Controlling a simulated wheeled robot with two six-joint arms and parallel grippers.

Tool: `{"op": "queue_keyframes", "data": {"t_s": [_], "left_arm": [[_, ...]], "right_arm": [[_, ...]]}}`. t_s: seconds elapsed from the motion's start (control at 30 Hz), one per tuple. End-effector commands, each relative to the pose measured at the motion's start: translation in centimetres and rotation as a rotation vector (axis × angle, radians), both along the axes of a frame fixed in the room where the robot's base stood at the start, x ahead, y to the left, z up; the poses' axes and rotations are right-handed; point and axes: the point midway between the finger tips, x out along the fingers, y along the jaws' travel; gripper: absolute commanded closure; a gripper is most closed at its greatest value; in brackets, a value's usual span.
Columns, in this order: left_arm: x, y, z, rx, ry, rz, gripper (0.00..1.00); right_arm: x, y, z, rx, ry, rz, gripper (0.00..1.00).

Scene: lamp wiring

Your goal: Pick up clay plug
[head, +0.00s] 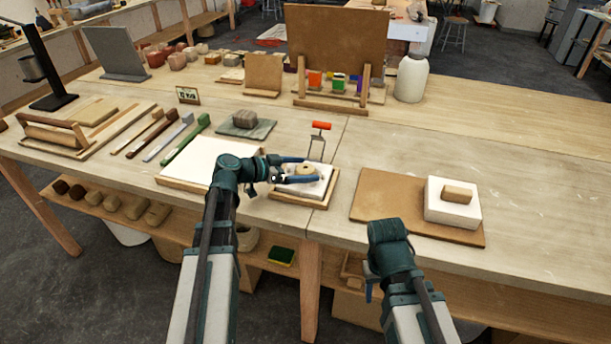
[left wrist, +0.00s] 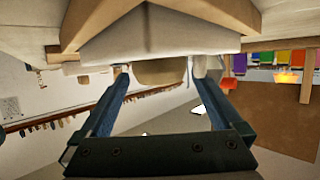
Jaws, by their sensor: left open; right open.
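A small round beige piece, which looks like the clay plug (head: 306,169), sits on a white slab (head: 318,187) in a wooden tray (head: 300,198) near the table's front edge. My left gripper (head: 316,170) is open at the slab, with its blue fingers on either side of the plug. In the left wrist view the beige plug (left wrist: 160,72) shows between the spread fingertips (left wrist: 158,72), against the white slab (left wrist: 150,32). I cannot tell whether the fingers touch it. My right gripper (head: 370,283) is in front of the table edge, mostly hidden by its arm.
A white slab (head: 186,161) lies to the left, and a brown board (head: 372,197) with a white block (head: 437,211) lies to the right. The table behind that board is clear.

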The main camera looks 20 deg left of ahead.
Motion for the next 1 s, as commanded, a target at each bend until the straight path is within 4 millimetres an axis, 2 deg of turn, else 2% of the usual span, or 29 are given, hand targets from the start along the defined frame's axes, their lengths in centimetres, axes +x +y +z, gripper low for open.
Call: {"op": "queue_keyframes", "data": {"t_s": [0.1,0.3,0.83,0.87,1.0], "left_arm": [[0.82,-0.8,-0.6,0.0,0.0,-0.001,0.0],[0.81,-0.81,-0.49,0.0,0.0,0.0,0.0],[0.79,-0.77,-0.49,0.0,0.0,0.0,0.95],[0.79,-0.77,-0.49,0.0,0.0,0.0,1.0],[0.79,-0.78,-0.46,-0.001,-0.001,0.0,1.0]], "right_arm": [[-0.01,0.0,-0.6,0.0,0.0,0.0,0.5],[0.0,0.0,-0.48,0.0,0.0,0.0,0.5],[0.0,0.0,-0.48,0.0,0.0,0.0,0.5],[0.0,0.0,-0.48,0.0,0.0,0.0,0.5],[0.0,0.0,-0.47,0.0,0.0,0.0,0.5]]}}
